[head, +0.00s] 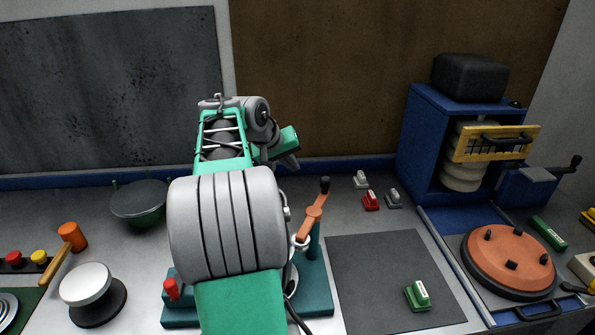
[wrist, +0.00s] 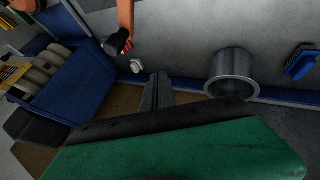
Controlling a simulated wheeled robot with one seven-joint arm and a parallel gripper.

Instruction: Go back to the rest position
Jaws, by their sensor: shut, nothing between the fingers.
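My gripper (wrist: 157,78) is shut and empty in the wrist view, its two dark fingers together above the green gripper body. In the head view my raised arm fills the middle, and the gripper end (head: 290,161) hangs in front of the brown wall panel, above the back of the bench. Nothing touches the fingers in either view.
An orange lever with a black knob (head: 313,214) stands close right of my arm. A blue cabinet (head: 420,150) is at right, a green pot (head: 140,203) at left. A metal cylinder (wrist: 231,78) shows in the wrist view. The dark mat (head: 375,270) has free room.

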